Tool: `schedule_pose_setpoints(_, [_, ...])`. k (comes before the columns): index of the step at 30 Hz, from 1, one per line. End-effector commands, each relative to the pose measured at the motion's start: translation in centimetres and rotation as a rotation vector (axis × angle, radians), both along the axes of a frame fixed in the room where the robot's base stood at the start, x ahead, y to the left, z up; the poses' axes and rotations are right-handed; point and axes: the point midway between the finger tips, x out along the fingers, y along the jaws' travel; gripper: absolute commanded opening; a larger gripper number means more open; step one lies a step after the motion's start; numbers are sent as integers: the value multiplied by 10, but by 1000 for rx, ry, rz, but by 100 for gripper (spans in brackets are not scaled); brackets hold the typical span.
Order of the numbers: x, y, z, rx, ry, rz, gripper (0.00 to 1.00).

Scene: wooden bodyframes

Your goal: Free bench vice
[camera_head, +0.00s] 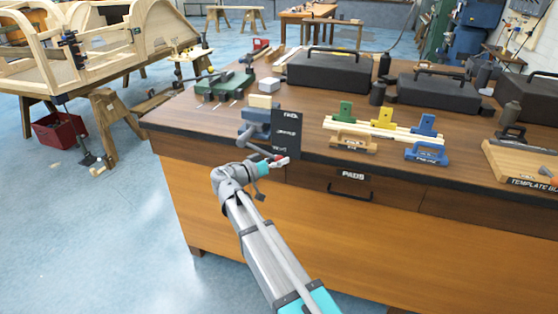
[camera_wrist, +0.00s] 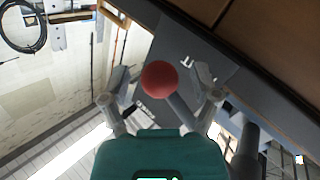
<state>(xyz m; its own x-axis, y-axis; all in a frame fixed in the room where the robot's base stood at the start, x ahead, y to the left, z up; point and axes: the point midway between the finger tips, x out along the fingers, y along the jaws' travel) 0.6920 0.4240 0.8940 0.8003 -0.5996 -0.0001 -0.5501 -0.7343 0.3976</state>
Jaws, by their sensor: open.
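The blue-grey bench vice (camera_head: 257,121) is fixed at the front edge of the wooden workbench, with a pale block (camera_head: 260,101) at its top. A black panel with white lettering (camera_head: 287,140) hangs beside it. My gripper (camera_head: 277,161) is in front of the bench edge, just below the vice. In the wrist view my gripper (camera_wrist: 163,96) is open, its two fingers on either side of a red ball (camera_wrist: 160,79) on a grey rod (camera_wrist: 182,113). The ball appears to be the end of the vice handle. I cannot tell whether the fingers touch it.
The workbench (camera_head: 222,137) holds a green tool (camera_head: 224,84), black cases (camera_head: 337,72), and green, yellow and blue clamp-like pieces on pale strips (camera_head: 383,130). A drawer with a black handle (camera_head: 350,191) is below.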

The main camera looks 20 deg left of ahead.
Motion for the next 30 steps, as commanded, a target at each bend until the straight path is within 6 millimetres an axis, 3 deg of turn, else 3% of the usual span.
schedule_pose_setpoints(5, [0, 0, 0, 0, 0, 0, 79])
schedule_pose_setpoints(6, [0, 0, 0, 0, 0, 0, 75])
schedule_pose_setpoints(18, [0, 0, 0, 0, 0, 0, 1])
schedule_pose_setpoints(30, [2, -5, 2, -12, 0, -7, 0])
